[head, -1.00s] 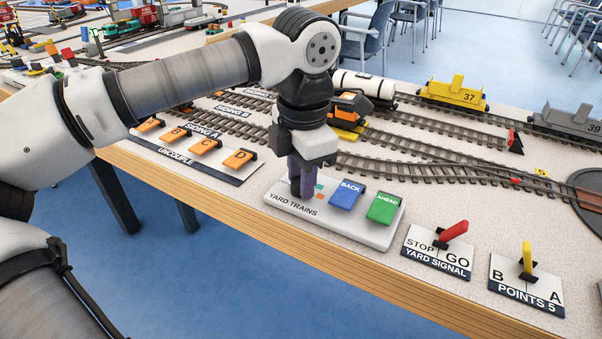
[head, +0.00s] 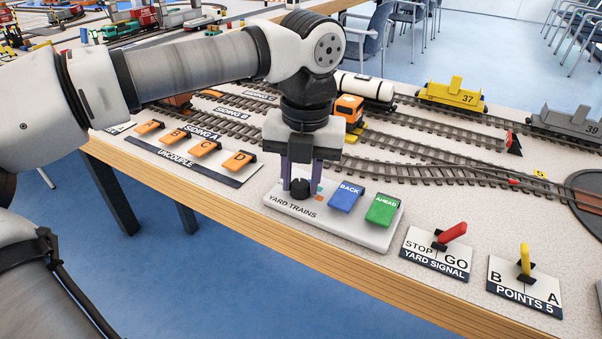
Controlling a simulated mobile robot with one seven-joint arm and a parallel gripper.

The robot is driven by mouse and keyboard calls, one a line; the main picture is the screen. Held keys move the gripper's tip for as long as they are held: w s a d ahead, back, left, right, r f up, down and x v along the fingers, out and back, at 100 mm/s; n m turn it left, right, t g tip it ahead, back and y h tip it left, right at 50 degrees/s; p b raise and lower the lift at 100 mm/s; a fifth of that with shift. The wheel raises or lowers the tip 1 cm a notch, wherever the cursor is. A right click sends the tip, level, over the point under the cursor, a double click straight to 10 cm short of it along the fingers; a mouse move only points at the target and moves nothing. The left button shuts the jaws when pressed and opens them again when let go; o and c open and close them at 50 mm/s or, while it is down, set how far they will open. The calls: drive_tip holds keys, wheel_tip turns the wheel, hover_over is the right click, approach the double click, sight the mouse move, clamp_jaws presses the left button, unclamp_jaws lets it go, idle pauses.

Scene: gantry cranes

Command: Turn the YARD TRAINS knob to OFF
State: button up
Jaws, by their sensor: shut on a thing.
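The YARD TRAINS panel (head: 345,228) is a pale box near the table's front edge. Its dark round knob (head: 299,187) stands at the panel's left end, beside the blue BACK button (head: 346,196) and the green AHEAD button (head: 382,208). My gripper (head: 300,182) points straight down over the knob, with one purple-grey finger on each side of it. It is shut on the knob. The knob's pointer and most of its scale markings, including OFF, are hidden or too small to read. A small orange-red mark shows just right of the fingers.
The YARD SIGNAL lever (head: 453,233) and the yellow POINTS 5 lever (head: 526,259) stand to the right. Orange UNCOUPLE switches (head: 205,148) are to the left. Tracks with an orange locomotive (head: 348,109) and wagons lie behind the panel.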

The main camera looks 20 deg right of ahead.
sight(305, 182)
drive_tip(key=n, duration=0.4)
drive_tip(key=shift+n, duration=0.3)
drive_tip(key=shift+n+g+p, duration=0.3)
drive_tip(key=shift+n+p, duration=0.1)
drive_tip(key=shift+n, duration=1.5)
drive_tip(key=o, duration=1)
drive_tip(key=shift+c, duration=0.2)
wheel_tip(305, 182, up, 14)
drive_tip(key=p, duration=0.3)
drive_tip(key=shift+d, duration=0.35)
